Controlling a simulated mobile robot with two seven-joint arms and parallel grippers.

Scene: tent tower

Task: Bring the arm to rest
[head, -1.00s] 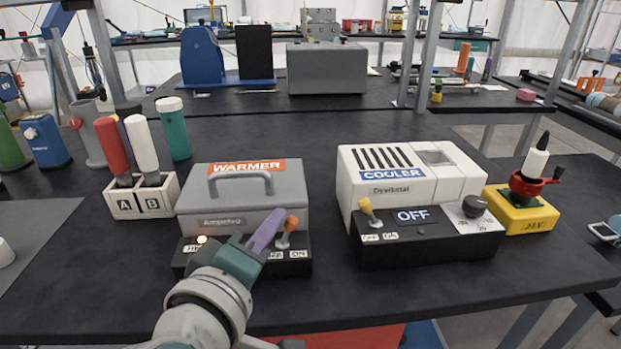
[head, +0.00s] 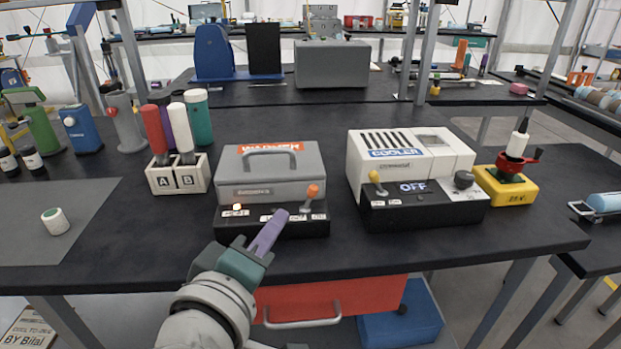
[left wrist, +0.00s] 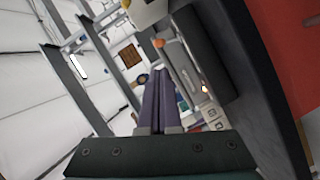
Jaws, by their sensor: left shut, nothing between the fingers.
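My left gripper (head: 268,235) is shut and empty, its purple fingers together just in front of the grey warmer (head: 240,175). In the left wrist view its shut fingers (left wrist: 158,95) point along the warmer's dark control panel. The panel carries an orange-tipped lever (head: 312,192), tilted up, and a glowing orange light (head: 237,207). The fingers cover part of the panel's lower front edge and labels. In the left wrist view the orange knob (left wrist: 159,43) shows beyond the fingertips. My right gripper is not in view.
A white cooler (head: 405,160) reading OFF stands to the right, with a yellow stand (head: 506,186) beside it. A white A/B rack (head: 179,177) with red and white tubes is left of the warmer. A red drawer (head: 330,295) hangs under the table.

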